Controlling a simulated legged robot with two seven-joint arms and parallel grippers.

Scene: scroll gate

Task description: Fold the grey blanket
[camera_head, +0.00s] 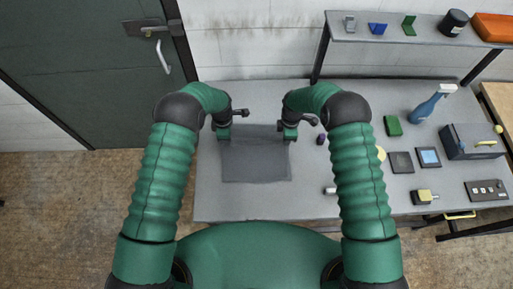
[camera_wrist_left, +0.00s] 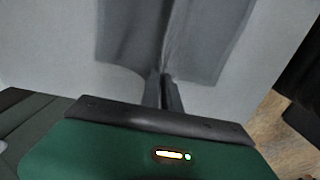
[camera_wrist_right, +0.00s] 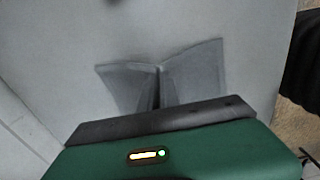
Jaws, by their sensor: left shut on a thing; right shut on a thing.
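The grey blanket (camera_head: 256,165) lies on the left part of the table, its near part flat and its far edge at my grippers. My left gripper (camera_head: 223,138) is shut on the blanket's far left corner. In the left wrist view its fingers (camera_wrist_left: 162,88) pinch the blanket (camera_wrist_left: 200,45), which creases at the fingertips. My right gripper (camera_head: 289,137) is shut on the far right corner. In the right wrist view its fingers (camera_wrist_right: 157,90) pinch the blanket (camera_wrist_right: 195,72), with cloth spreading to both sides. How high the held edge is above the table I cannot tell.
Right of my right arm are a green block (camera_head: 393,126), a blue spray bottle (camera_head: 432,104), a grey box (camera_head: 472,141), flat pads and a yellow-grey block (camera_head: 424,197). A shelf (camera_head: 400,38) stands behind.

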